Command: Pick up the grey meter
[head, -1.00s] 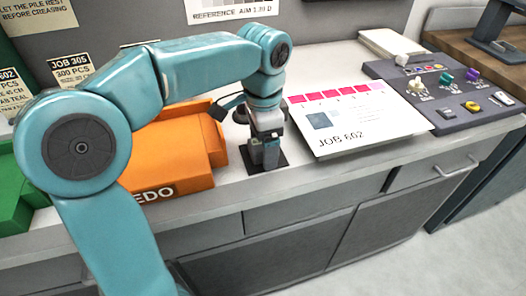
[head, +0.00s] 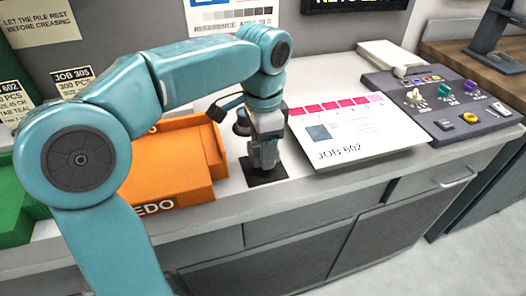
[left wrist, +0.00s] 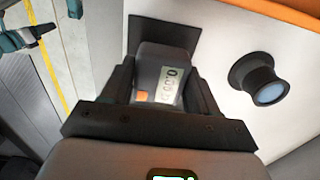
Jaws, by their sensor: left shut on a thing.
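The grey meter (left wrist: 158,72) shows in the left wrist view between the two dark fingers of my left gripper (left wrist: 162,95). It has a pale label and a small orange mark. It is over a dark square pad (left wrist: 150,32); I cannot tell whether it touches the pad. In the head view my left gripper (head: 265,155) points down over the same pad (head: 264,173), shut on the meter, which is mostly hidden there.
A dark loupe-like cylinder (left wrist: 262,84) stands beside the pad. An orange tray (head: 165,180) lies left of the pad. The JOB 602 sheet (head: 365,145) and a control panel (head: 440,105) lie to the right. The counter's front edge is close to the pad.

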